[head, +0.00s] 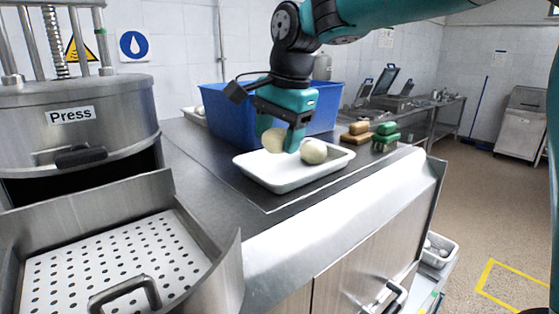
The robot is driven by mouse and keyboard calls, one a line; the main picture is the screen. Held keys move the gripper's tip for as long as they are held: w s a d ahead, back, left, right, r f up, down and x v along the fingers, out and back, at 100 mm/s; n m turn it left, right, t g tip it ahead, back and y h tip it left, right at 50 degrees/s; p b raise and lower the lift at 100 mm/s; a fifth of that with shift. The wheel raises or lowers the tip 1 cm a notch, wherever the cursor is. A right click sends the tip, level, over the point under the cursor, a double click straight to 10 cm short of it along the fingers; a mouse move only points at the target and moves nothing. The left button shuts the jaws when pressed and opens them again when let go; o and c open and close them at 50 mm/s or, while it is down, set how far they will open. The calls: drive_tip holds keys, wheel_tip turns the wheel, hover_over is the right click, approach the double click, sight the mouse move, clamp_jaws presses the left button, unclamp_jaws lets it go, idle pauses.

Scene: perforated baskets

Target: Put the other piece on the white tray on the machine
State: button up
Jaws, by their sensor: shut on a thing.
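My gripper (281,137) points down over the left part of the white tray (283,182). It is shut on a pale round piece (272,141), partly hidden by the fingers. I cannot tell if this piece still touches the tray. A second pale round piece (313,152) lies on the tray, just right of my gripper. The steel machine marked "Press" (78,120) stands at the left. Its perforated white basket plate (110,262) lies in front, with a metal handle (125,293), and no piece shows on it.
A blue crate (226,120) stands right behind the tray and my gripper. Brown (356,134) and green (385,133) blocks sit to the tray's right. The dark counter (205,165) is clear between tray and press. The basket has raised metal walls.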

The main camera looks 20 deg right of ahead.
sight(279, 175)
drive_tip(key=shift+s+d+p+x, duration=0.1)
drive_tip(key=shift+s+p+x, duration=0.1)
drive_tip(key=shift+x, duration=0.9)
drive_tip(key=shift+s+d+p+x, duration=0.15)
drive_tip(key=shift+s+x, duration=0.05)
drive_tip(key=shift+x, duration=0.9)
drive_tip(key=shift+f, duration=0.15)
drive_tip(key=shift+f, duration=0.15)
drive_tip(key=o, duration=0.9)
drive_tip(key=shift+o, duration=0.2)
drive_tip(key=v, duration=1.2)
drive_tip(key=shift+r+b, duration=0.25)
drive_tip(key=shift+b, duration=0.15)
drive_tip(key=shift+s, duration=0.1)
